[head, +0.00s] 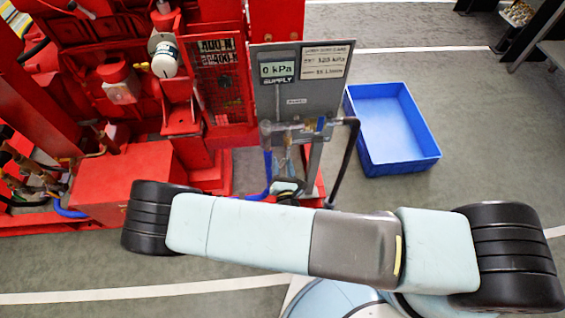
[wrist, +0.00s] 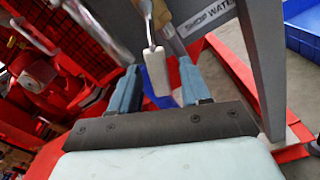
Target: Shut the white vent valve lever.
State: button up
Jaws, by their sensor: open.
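The white lever (wrist: 157,72) hangs down from a metal fitting in the upper middle of the wrist view. My gripper (wrist: 160,82) has its two light-blue fingers apart, one on each side of the lever's lower end. I see no clear contact, and the depth between fingers and lever is hard to tell. In the head view my gripper (head: 288,186) is small and partly hidden by my arm, below the pipework of the grey panel (head: 315,85). I cannot pick out the lever clearly there. The panel's display (head: 278,71) reads 0 kPa.
A blue hose (head: 264,182) and a black hose (head: 346,165) run down beside the panel. The red pumpset (head: 140,90) fills the left. An empty blue tub (head: 425,155) stands on the floor to the right. A grey post (wrist: 262,70) rises right of my fingers.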

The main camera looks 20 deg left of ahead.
jog(key=shift+w+a, duration=0.3)
jog(key=shift+w, duration=0.3)
jog(key=shift+c, duration=0.2)
grip_shut()
